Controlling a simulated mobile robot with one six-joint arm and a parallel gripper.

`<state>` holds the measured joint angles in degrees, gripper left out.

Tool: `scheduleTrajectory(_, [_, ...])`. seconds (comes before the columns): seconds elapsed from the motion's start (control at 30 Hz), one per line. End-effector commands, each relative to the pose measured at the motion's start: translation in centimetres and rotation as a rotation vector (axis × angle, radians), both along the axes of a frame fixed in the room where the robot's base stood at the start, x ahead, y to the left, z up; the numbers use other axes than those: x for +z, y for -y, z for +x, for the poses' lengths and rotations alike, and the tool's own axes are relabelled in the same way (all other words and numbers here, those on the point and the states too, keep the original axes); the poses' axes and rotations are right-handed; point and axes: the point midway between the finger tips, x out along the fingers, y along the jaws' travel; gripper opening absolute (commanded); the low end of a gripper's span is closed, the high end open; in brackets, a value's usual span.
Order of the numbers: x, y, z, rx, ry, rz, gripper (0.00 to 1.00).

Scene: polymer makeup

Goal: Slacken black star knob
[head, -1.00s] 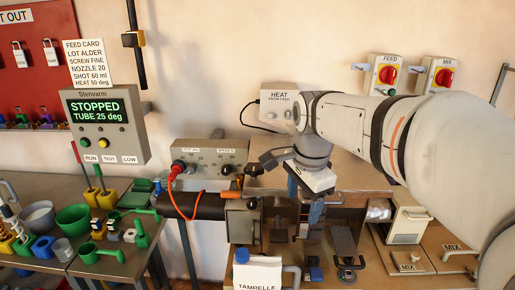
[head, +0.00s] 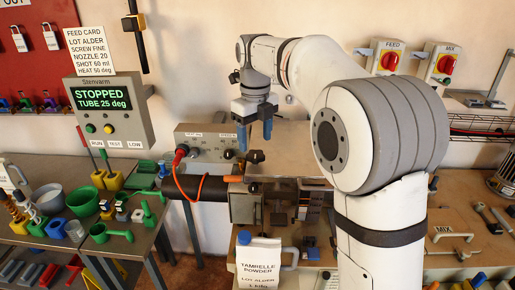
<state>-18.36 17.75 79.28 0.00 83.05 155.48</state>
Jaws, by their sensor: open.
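A dark knob (head: 255,156), which looks like the black star knob, stands on top of the extruder-like machine (head: 243,207), at the left end of its block. My gripper (head: 255,133) points down with its blue fingertips apart and empty. In the picture it is just above the dark knob. I cannot tell how far it is from the knob in depth. The knob's lobes are too small to make out clearly.
A grey control box (head: 205,142) with a red plug and orange cable is behind left. A white jug labelled TAMRELLE POWDER (head: 258,262) stands in front. The STOPPED display (head: 100,97) is at left. A left bench holds green tubs (head: 82,200).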

Motion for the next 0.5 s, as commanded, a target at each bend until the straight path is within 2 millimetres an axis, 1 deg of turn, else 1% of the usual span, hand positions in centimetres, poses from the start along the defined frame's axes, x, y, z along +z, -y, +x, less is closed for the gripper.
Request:
scheduleTrajectory(0.1, [-1.9, 0.0, -0.1, 0.001, -0.002, -0.001, 0.64])
scheduleTrajectory(0.2, [-3.1, 0.0, -0.1, 0.001, -0.002, -0.001, 0.64])
scheduleTrajectory(0.33, [-4.1, 0.0, -0.1, 0.002, 0.000, 0.000, 0.64])
scheduleTrajectory(0.5, [-4.3, 0.0, 0.0, 0.003, 0.001, 0.000, 0.64])
